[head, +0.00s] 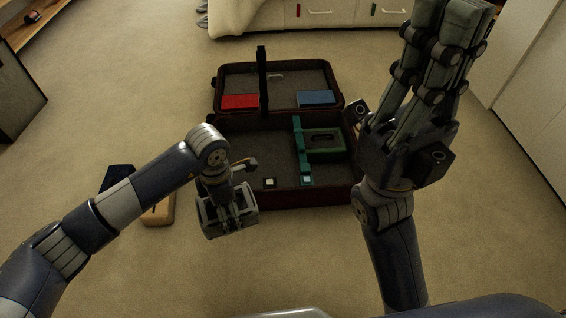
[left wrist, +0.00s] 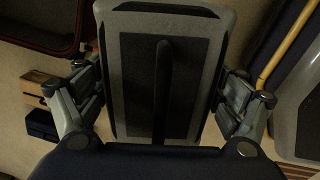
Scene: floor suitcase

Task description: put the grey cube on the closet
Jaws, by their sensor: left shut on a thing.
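My left gripper (head: 230,207) hangs over the floor in front of the suitcase's near left corner. It is shut on the grey cube (left wrist: 138,80), a pale grey block with a dark panel that fills the middle of the left wrist view between the two fingers. In the head view the gripper hides part of the cube. My right gripper (head: 440,50) is raised close to the head camera with its fingers pointing up; I cannot tell whether it is open. Tall white closet-like doors (head: 535,100) stand at the right edge.
An open dark suitcase (head: 350,170) lies on the carpet, with a red block (head: 240,101), a blue block (head: 316,97) and a teal-green item (head: 325,143) inside. A tan box (head: 158,213) and dark blue item (head: 117,178) lie left. White drawers (head: 345,12) stand behind.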

